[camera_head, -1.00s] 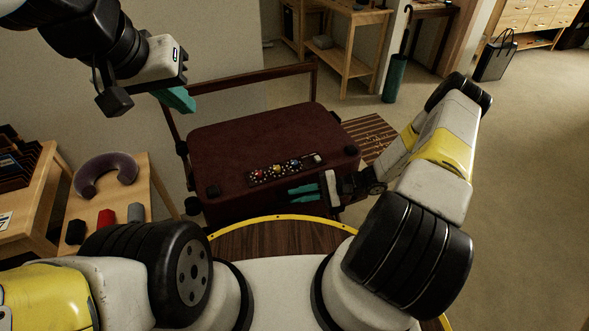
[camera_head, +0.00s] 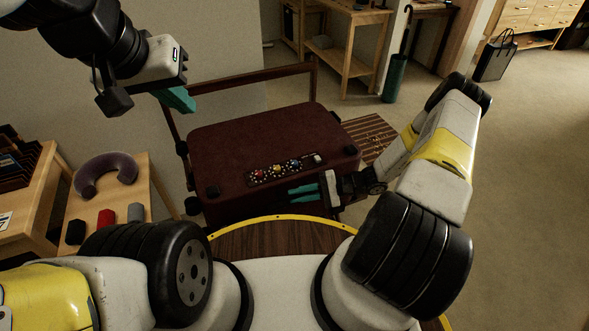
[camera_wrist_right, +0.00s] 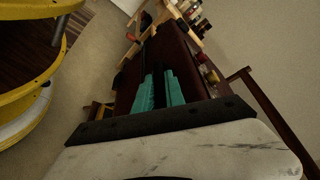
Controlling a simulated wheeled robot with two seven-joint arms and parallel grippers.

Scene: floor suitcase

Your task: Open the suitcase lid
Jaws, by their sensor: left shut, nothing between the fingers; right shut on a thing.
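The dark red suitcase (camera_head: 235,135) lies on a low wooden rack with its lid down. A black strip with coloured knobs (camera_head: 276,170) lies along the front of its top. My right gripper (camera_head: 303,190) is at the suitcase's front edge, right of the middle. Its teal fingers are closed on a part of the suitcase that they mostly hide. In the right wrist view the fingers (camera_wrist_right: 160,92) lie against the dark red side. I cannot make out exactly which part is between them. My left gripper (camera_head: 178,98) is shut and empty, above the back left of the suitcase.
A side table at left holds a purple neck pillow (camera_head: 104,172) and small red, grey and black items. The rack's raised wooden rail (camera_head: 250,77) stands behind the suitcase. A green umbrella stand (camera_head: 396,78) is at the back.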

